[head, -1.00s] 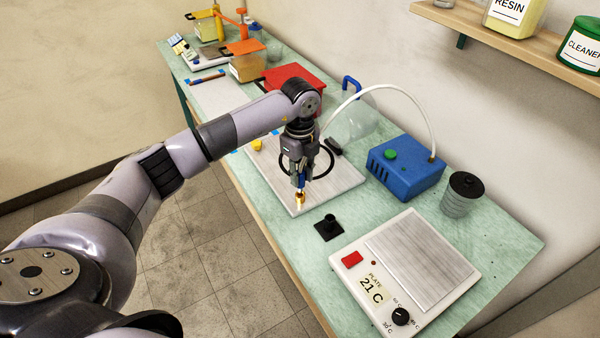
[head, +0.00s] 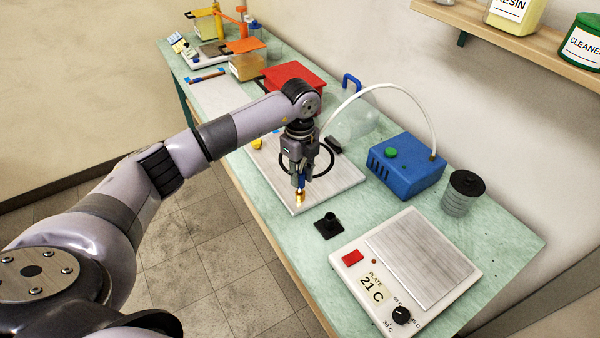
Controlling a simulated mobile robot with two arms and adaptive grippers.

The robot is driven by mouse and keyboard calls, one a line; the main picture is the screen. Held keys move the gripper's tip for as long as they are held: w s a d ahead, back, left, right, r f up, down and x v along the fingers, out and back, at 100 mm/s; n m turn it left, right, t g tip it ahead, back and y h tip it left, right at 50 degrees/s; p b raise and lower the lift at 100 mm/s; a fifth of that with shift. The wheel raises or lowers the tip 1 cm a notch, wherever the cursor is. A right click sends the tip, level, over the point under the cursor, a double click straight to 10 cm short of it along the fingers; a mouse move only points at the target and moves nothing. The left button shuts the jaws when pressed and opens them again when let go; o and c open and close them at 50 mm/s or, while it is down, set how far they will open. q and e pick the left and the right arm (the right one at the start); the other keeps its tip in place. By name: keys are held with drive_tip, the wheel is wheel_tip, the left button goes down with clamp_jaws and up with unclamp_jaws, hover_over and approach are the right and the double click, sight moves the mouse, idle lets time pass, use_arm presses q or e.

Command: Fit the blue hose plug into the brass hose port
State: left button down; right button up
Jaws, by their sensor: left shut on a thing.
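My left gripper (head: 299,171) points straight down over the near corner of the white plate (head: 335,187). It is shut on the blue hose plug (head: 300,181), of which only a small strip shows between and below the fingers. The brass hose port (head: 299,197) shows as a shiny gold piece right under the plug. The plug's lower end is at the port's top, but I cannot tell whether it is inside or just above it. A white hose (head: 392,86) arches from behind the gripper to the blue pump box (head: 405,170). My right gripper is out of view.
A black ring (head: 328,165) lies on the plate behind the gripper. A small black stand (head: 328,227) and a hot plate (head: 425,255) reading 21 C are nearer. A grey jar (head: 462,193) is at right. A red box (head: 294,78) stands behind my arm.

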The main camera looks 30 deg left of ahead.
sight(300, 172)
use_arm(q)
drive_tip(key=shift+f+b, duration=0.75)
drive_tip(key=shift+f, duration=0.5)
drive_tip(key=c, duration=1.3)
unclamp_jaws()
drive_tip(key=shift+c, duration=0.2)
wheel_tip(300, 172, up, 12)
